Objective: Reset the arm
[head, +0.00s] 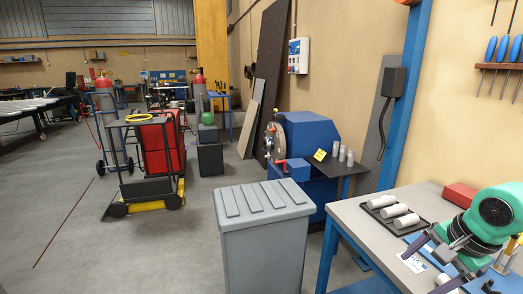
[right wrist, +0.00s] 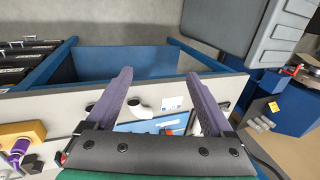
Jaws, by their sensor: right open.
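My right arm, with a green wrist, reaches in from the right over the workbench in the head view. Its gripper (head: 421,270) has purple-grey fingers and hangs over the bench top near its front edge. In the right wrist view the two fingers of the gripper (right wrist: 158,74) stand wide apart with nothing held between them. My left arm and gripper are not in view.
The grey workbench (head: 352,222) holds a dark tray (head: 374,212) with several metal cylinders (head: 401,221) and a red box (head: 459,194). A grey lidded bin (head: 262,245) stands left of it. A blue machine (head: 306,135) is behind.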

